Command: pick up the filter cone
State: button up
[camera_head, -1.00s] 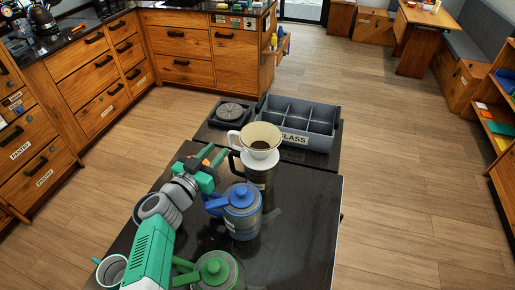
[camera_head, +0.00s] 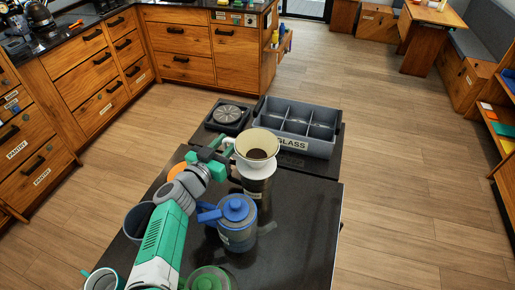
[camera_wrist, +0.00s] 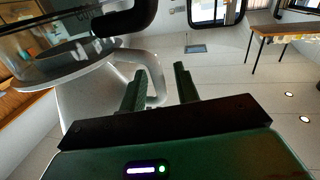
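The white filter cone (camera_head: 257,167), cream inside with dark grounds at the bottom, sits upright on a dark server (camera_head: 258,187) on the black counter. In the wrist view its white body (camera_wrist: 85,100) fills the left side, with its loop handle (camera_wrist: 158,82) between my fingers. My gripper (camera_head: 218,152) is at the left of the cone, at its handle. In the wrist view my gripper (camera_wrist: 158,70) has its two green fingers apart, one on each side of the handle. I see no clear closing on it.
A blue-lidded jug (camera_head: 237,222) stands close in front of the cone, and a green-lidded jug (camera_head: 210,280) nearer. A grey divided crate (camera_head: 318,150) labelled GLASS and a black scale-like device (camera_head: 228,116) are behind. The counter's right side is clear.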

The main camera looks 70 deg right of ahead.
jog(key=shift+a, duration=0.2)
jog(key=shift+c, duration=0.2)
grip_shut()
notch_tip(320, 180, up, 18)
jog(key=b, duration=0.2)
